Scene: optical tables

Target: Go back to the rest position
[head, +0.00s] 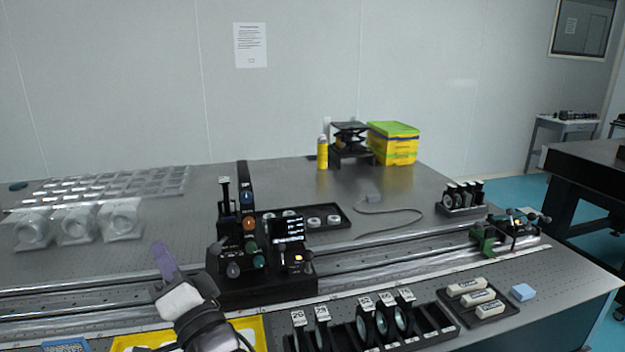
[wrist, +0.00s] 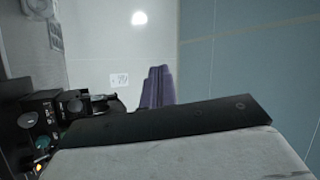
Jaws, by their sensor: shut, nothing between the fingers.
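My gripper (head: 163,258) shows in the head view at the lower left, with purple fingers pointing up and to the left. It is over the front part of the optical table (head: 400,190), left of the black instrument block (head: 262,285). Its fingers are together with nothing between them. In the wrist view the purple fingers (wrist: 158,88) stand close together beyond my dark and grey wrist housing. They point at a bare wall, and the instrument block (wrist: 40,115) shows at the left edge.
A row of lens holders (head: 380,322) stands at the front edge, beside a tray of white blocks (head: 485,312). A yellow tray (head: 258,330) lies under my arm. Rails (head: 390,262) cross the table. Wrapped parts (head: 75,225) lie at the left. A yellow box (head: 395,148) stands at the back.

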